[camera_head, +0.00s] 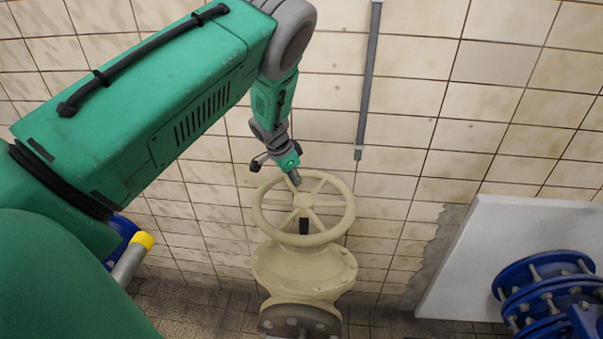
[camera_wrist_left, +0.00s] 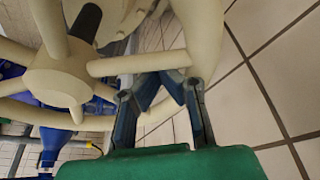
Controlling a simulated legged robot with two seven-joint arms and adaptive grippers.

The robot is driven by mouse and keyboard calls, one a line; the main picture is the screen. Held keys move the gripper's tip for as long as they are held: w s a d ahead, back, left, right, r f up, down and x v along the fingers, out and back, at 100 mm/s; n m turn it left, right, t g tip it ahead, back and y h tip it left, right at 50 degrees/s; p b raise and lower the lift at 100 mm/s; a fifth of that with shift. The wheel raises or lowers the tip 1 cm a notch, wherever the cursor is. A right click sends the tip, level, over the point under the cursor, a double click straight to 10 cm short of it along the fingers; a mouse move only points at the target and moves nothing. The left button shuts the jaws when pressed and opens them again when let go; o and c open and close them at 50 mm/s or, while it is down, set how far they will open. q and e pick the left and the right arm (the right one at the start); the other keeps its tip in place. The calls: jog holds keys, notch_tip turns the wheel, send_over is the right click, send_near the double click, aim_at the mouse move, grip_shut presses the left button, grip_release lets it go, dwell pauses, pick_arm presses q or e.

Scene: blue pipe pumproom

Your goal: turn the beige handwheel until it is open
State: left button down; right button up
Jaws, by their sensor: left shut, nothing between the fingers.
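The beige handwheel (camera_head: 262,215) sits on top of a beige valve body (camera_head: 300,270) in the middle of the head view. In the left wrist view, its hub (camera_wrist_left: 62,78), spokes and rim fill the left and upper part. My left gripper (camera_head: 296,181) is at the far, upper-left part of the wheel, pointing down at the gap inside the rim. In the left wrist view, the left gripper (camera_wrist_left: 163,82) is shut and empty, its fingertips beside a spoke (camera_wrist_left: 140,63). Whether they touch it, I cannot tell. My right gripper is out of view.
A tiled wall (camera_head: 420,120) stands behind the valve, with a thin grey conduit (camera_head: 368,80) on it. A white slab (camera_head: 475,255) and blue flanged pipes (camera_head: 545,290) stand at the right. A yellow-capped grey piece (camera_head: 134,255) shows at lower left.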

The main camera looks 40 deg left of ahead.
pick_arm(q)
jog(key=shift+s+a+n, duration=0.35)
jog(key=shift+n, duration=0.05)
jog(key=shift+d, duration=0.1)
